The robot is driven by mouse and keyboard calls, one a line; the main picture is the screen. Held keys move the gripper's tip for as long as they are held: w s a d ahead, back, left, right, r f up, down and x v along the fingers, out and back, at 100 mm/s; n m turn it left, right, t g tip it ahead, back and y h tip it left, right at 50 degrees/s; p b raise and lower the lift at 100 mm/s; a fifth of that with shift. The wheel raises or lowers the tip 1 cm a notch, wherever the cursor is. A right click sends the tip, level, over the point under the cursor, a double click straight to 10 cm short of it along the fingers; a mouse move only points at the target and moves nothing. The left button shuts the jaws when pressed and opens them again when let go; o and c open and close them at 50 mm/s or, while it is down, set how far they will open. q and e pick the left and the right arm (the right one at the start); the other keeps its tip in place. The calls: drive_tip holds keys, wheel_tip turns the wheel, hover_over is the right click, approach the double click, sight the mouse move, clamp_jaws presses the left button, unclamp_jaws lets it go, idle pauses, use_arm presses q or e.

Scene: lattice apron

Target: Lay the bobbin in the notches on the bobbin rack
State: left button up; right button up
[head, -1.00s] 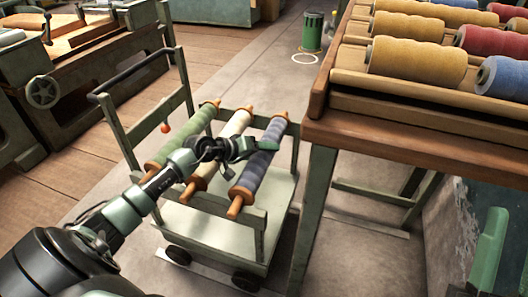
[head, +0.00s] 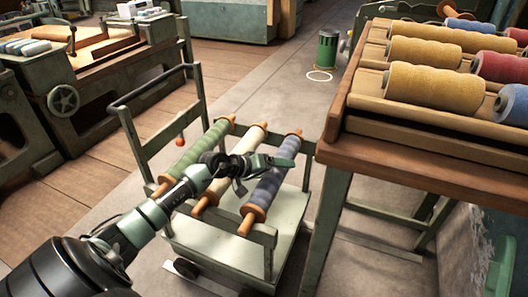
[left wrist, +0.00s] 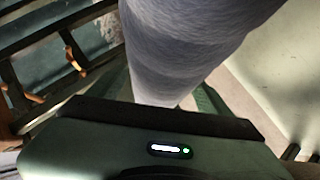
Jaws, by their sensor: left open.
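The blue-grey bobbin (head: 268,188) has orange-brown wooden ends. It lies slanting across the rails of a green wheeled cart (head: 205,240), beside a cream bobbin (head: 232,167) and a green bobbin (head: 200,152). My left gripper (head: 272,163) is open over the middle of the blue-grey bobbin. In the left wrist view, the wound bobbin (left wrist: 190,40) fills the space ahead of the gripper body; I cannot tell whether the fingers touch it. Whether the bobbin ends sit in notches is too small to tell. My right gripper is not in view.
A wooden-topped table (head: 400,160) at the right carries yellow, red and blue thread rolls, with its edge near the cart. A green bin (head: 327,47) stands behind. A wooden workbench with a handwheel (head: 63,99) is at the left. Floor is clear between bench and cart.

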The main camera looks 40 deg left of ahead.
use_arm(q)
drive_tip(key=s+a+r+p, duration=0.2)
drive_tip(key=s+r, duration=0.4)
drive_tip(key=r, duration=0.5)
drive_tip(key=shift+a+r+p, duration=0.2)
drive_tip(key=shift+r+p, duration=0.15)
drive_tip(key=shift+p, duration=0.35)
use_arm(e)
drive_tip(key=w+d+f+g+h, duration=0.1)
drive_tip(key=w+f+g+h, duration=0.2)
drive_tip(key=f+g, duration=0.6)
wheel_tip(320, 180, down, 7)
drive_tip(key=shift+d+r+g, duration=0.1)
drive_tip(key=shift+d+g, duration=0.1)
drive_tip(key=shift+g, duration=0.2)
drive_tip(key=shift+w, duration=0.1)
